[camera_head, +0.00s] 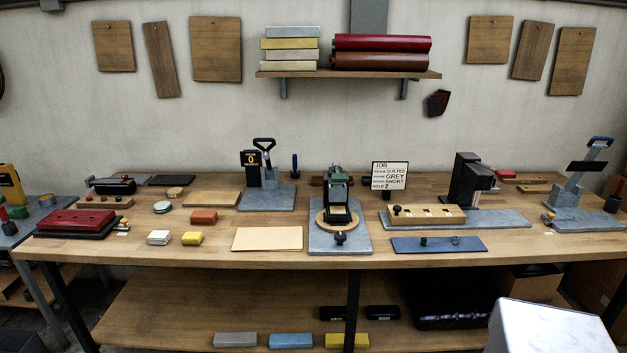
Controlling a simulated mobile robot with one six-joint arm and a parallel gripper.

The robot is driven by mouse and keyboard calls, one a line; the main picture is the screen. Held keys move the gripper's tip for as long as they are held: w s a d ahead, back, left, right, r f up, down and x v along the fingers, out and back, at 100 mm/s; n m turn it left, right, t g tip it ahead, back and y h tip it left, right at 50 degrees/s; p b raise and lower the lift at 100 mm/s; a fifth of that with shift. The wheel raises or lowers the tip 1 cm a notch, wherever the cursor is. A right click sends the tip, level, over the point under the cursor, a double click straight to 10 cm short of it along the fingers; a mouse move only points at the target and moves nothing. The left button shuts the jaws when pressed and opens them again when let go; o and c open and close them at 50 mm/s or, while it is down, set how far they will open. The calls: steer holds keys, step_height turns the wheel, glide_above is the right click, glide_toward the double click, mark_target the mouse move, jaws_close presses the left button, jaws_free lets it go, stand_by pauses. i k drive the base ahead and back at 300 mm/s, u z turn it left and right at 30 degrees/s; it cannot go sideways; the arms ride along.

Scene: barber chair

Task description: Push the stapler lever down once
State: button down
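No part is labelled as the stapler, and I cannot tell for certain which bench tool it is. A lever tool with a black loop handle (264,146) stands upright on a grey plate (267,204) left of centre. Beside it is a black counter box (250,160) reading 0. A black and green device (337,195) stands on a round wooden disc at the bench centre. My gripper is not in view.
The wooden bench (210,255) also holds a job card (390,175), a hole block (427,214), a blue strip (438,245), a tan sheet (267,239), a red pad (76,221) and small blocks. A wall shelf (350,75) holds rolls.

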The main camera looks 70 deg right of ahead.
mark_target(337, 176)
steer(key=z, duration=0.8)
steer(key=k, duration=0.1)
steer(key=u, duration=0.45)
steer(key=i, duration=0.45)
steer(key=u, duration=1.2)
steer(key=k, duration=0.1)
steer(key=z, duration=2)
